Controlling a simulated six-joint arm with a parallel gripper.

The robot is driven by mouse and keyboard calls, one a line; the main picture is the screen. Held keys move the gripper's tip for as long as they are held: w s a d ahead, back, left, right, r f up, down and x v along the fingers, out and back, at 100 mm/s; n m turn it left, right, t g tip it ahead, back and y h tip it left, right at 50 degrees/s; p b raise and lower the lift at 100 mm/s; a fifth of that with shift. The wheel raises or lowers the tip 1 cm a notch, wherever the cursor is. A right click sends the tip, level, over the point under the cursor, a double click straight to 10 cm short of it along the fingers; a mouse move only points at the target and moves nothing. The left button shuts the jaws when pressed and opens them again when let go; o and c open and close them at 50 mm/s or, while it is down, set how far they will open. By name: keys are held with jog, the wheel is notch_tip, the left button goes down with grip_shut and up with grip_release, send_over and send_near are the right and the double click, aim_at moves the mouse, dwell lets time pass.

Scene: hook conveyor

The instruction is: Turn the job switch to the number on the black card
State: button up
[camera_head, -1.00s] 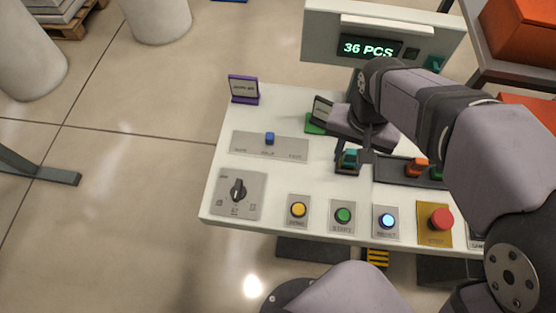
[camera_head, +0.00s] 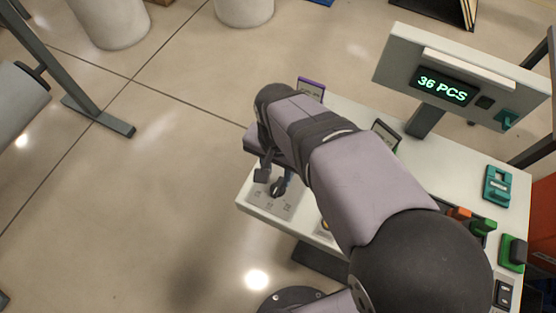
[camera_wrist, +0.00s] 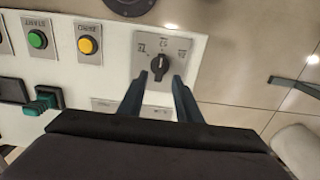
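The job switch is a black rotary knob on a grey plate with printed marks around it; the knob shows in the wrist view (camera_wrist: 159,63) and partly in the head view (camera_head: 278,189). The marks are too small to read surely. My gripper (camera_wrist: 160,79) is open and empty, its fingertips short of the knob and to either side of it in the wrist view. In the head view my gripper (camera_head: 273,179) is over the switch plate. A purple-framed card (camera_head: 311,89) and a dark-framed card (camera_head: 386,135) stand at the back; their text is unreadable. I cannot identify the black card's number.
The white panel (camera_head: 512,178) also carries yellow (camera_wrist: 88,45) and green (camera_wrist: 37,39) buttons beside the switch. A display (camera_head: 445,86) reads 36 PCS. Teal (camera_head: 497,185) and green (camera_head: 512,253) blocks are at the right. My arm hides much of the panel's middle.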

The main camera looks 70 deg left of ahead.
aim_at(278, 186)
jog(key=shift+f+p, duration=0.9)
jog(key=shift+f, duration=2.05)
grip_shut()
